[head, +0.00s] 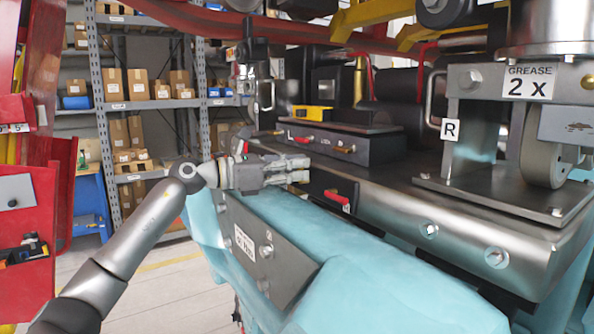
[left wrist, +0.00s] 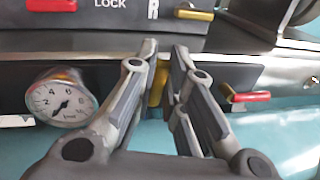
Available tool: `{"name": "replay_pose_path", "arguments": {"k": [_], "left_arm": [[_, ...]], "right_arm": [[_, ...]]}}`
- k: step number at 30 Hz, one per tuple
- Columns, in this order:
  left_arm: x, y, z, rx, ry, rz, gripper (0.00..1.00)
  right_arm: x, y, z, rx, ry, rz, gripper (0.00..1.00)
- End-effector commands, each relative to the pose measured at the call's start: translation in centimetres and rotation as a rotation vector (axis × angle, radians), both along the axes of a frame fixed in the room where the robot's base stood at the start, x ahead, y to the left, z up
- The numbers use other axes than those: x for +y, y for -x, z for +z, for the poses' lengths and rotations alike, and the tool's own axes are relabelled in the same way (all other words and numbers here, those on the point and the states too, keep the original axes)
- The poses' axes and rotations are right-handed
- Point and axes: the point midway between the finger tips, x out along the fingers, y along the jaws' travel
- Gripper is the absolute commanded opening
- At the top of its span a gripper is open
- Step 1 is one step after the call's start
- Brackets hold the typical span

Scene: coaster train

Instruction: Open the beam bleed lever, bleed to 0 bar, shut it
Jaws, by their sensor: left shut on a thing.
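My left gripper (head: 300,170) reaches in from the left to the front of the dark panel under the lock box. In the left wrist view its two fingers (left wrist: 163,75) are shut on a yellow lever (left wrist: 156,86), mostly hidden between them. A round pressure gauge (left wrist: 62,104) marked in bar sits left of the fingers; its needle is small and blurred, so I cannot read it surely. A red-handled lever (left wrist: 248,97) is on the same panel to the right; it also shows in the head view (head: 337,199). My right gripper is not in view.
The lock box (head: 345,145) above carries a red handle (left wrist: 50,5) and a yellow handle (left wrist: 194,14). A metal beam (head: 440,215) with bolts runs to the right. Turquoise covering (head: 350,265) lies below. Shelves (head: 145,100) with boxes and a red cabinet (head: 30,240) stand left.

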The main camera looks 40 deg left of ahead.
Motion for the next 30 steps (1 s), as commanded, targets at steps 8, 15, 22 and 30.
{"name": "replay_pose_path", "arguments": {"k": [8,15,22,30], "left_arm": [[0.33,-0.15,-0.09,0.036,0.085,0.001,0.00],[0.39,-0.17,-0.07,0.044,0.103,0.001,0.00],[0.38,-0.17,-0.06,0.044,0.103,0.001,0.00],[0.37,-0.16,-0.05,0.043,0.102,0.001,0.33]], "right_arm": [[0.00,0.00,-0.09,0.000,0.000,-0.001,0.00],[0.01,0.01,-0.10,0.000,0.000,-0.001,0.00],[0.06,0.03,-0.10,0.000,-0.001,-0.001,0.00],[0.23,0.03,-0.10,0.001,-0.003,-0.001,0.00]]}}
